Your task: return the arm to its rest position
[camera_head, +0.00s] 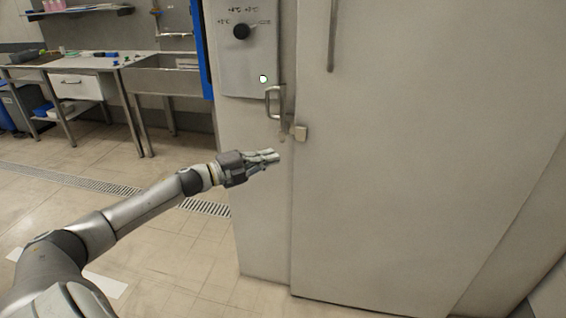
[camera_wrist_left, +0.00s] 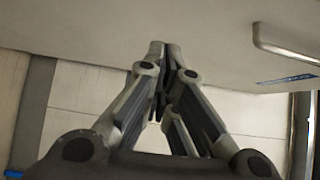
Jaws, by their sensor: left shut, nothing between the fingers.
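My left arm reaches in from the lower left of the head view. Its gripper (camera_head: 275,156) is shut and empty, in front of the large pale door front, below and a little left of the metal door handle (camera_head: 273,102). In the left wrist view the shut fingers (camera_wrist_left: 164,48) point at the pale surface, and the handle (camera_wrist_left: 285,40) shows at the upper right, apart from them. My right gripper is not in view.
The closed pale door (camera_head: 430,160) fills the right side. A control panel with a black knob (camera_head: 241,31) is above the handle. A steel sink table (camera_head: 165,80) stands at the back left. Tiled floor (camera_head: 170,250) is open around my left arm.

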